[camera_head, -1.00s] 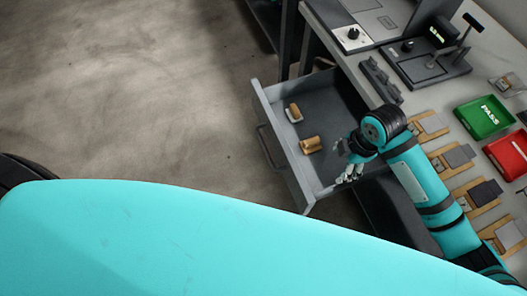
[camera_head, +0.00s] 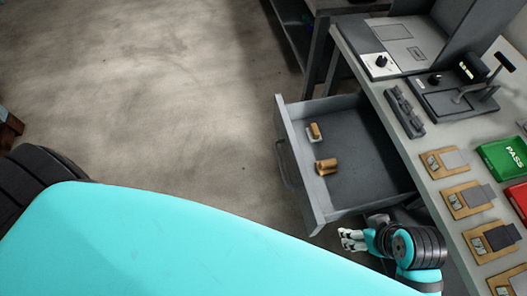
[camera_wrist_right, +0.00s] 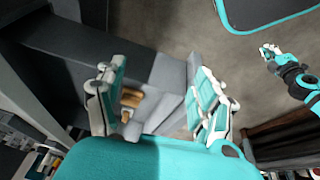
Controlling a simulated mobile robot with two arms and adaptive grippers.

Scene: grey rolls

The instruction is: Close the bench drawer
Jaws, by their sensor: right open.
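The grey bench drawer (camera_head: 365,155) stands pulled out from the bench in the head view, with a dark bar handle (camera_head: 286,166) on its front. Two small brown pieces (camera_head: 326,166) lie inside it. My right gripper (camera_head: 350,240) is open and empty, just outside the drawer's near front corner; I cannot tell whether it touches. In the right wrist view its spread fingers (camera_wrist_right: 158,95) frame part of the drawer (camera_wrist_right: 172,75) and the brown pieces (camera_wrist_right: 130,103). My left gripper (camera_wrist_right: 268,52) shows small in the right wrist view, away from the drawer; its opening is unclear.
The bench top (camera_head: 430,140) holds a control box (camera_head: 381,64), a press-like fixture (camera_head: 455,95), a green PASS tray (camera_head: 503,157), a red tray (camera_head: 518,200) and several wooden-based parts (camera_head: 467,199). The floor (camera_head: 180,90) in front of the drawer is clear.

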